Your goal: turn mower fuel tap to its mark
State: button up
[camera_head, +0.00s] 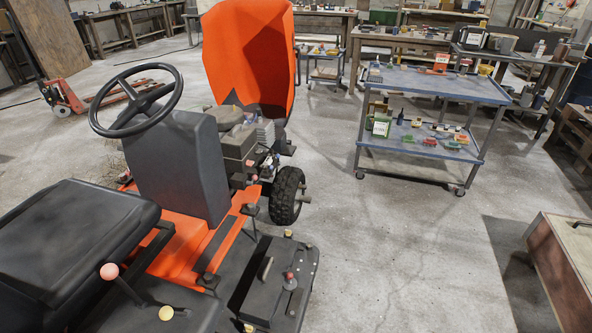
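The orange and black riding mower (190,235) fills the left and middle of the view, with its orange hood (250,55) raised. The engine (240,145) is exposed under the hood, with small reddish parts on its near side. I cannot tell which small part is the fuel tap, and no mark for it can be made out at this size. A red-topped knob (289,277) sits on a grey round plate on the black mower deck (270,300). My gripper is not in view.
A blue two-shelf cart (440,85) with tools and small items stands right of the mower. A wooden chest (565,265) is at the lower right edge. Workbenches (400,40) line the back, and a red pallet jack (75,95) is at left. The concrete floor (400,240) between mower and chest is clear.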

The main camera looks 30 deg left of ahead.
aim_at(254, 178)
jog(key=z, duration=0.3)
jog(key=i, duration=1.85)
jog(key=u, duration=0.35)
jog(key=i, duration=0.9)
jog(key=u, duration=1.55)
jog(key=i, duration=0.7)
jog(key=u, duration=0.75)
